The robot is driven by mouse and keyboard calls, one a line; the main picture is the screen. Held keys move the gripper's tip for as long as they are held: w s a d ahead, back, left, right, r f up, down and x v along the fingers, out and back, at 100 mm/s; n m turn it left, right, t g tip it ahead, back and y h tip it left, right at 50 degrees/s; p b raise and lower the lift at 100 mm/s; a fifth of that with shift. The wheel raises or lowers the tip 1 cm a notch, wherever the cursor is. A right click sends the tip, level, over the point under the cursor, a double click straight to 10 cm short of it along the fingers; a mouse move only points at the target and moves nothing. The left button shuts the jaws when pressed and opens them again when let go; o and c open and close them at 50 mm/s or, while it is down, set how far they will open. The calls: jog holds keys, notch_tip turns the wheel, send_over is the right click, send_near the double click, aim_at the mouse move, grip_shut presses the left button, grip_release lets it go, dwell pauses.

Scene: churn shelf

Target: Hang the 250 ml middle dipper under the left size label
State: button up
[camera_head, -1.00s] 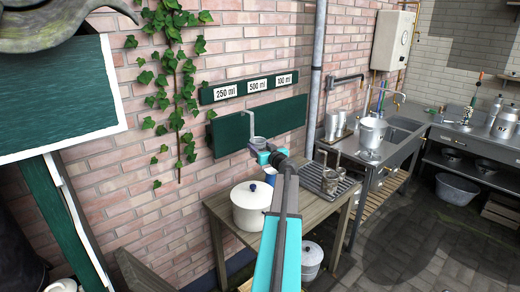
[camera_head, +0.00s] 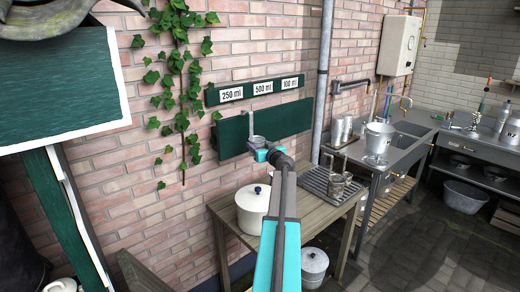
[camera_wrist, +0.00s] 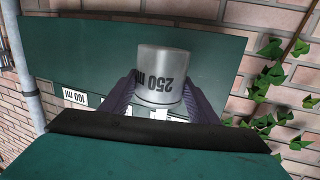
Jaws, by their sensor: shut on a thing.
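The metal dipper (camera_head: 258,142) has a round cup and a thin upright handle with a bent top. In the wrist view its cup (camera_wrist: 162,75) reads "250 ml", upside down. My gripper (camera_head: 262,154) is shut on the cup, with a finger on each side in the wrist view (camera_wrist: 157,100). The dipper is in front of the lower green board (camera_head: 290,120), below the left and middle labels. The left label (camera_head: 231,94) reads 250 ml, the middle (camera_head: 262,87) 500 ml, the right (camera_head: 290,83) 100 ml. I cannot tell whether the handle touches the board.
A grey pipe (camera_head: 321,85) runs down the wall right of the board. Ivy (camera_head: 180,80) hangs to its left.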

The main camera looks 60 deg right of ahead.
jog(key=shift+w+d+b, duration=0.2)
jog(key=shift+w+b, duration=0.2)
jog(key=shift+w, duration=0.25)
jog(key=shift+w+r, duration=0.15)
jog(key=shift+w, duration=0.05)
jog(key=shift+p+x, duration=1.05)
jog(key=shift+p, duration=0.4)
jog(key=shift+w+p, duration=0.5)
jog(key=shift+w, duration=0.2)
jog(key=shift+w+a+m+g+h+p, duration=0.25)
jog(key=shift+w+m+g+h+p, duration=0.45)
jog(key=shift+p, duration=0.5)
jog(key=shift+s+p, duration=0.15)
jog(key=shift+p, duration=0.3)
jog(key=shift+f, duration=1)
dwell(2.3)
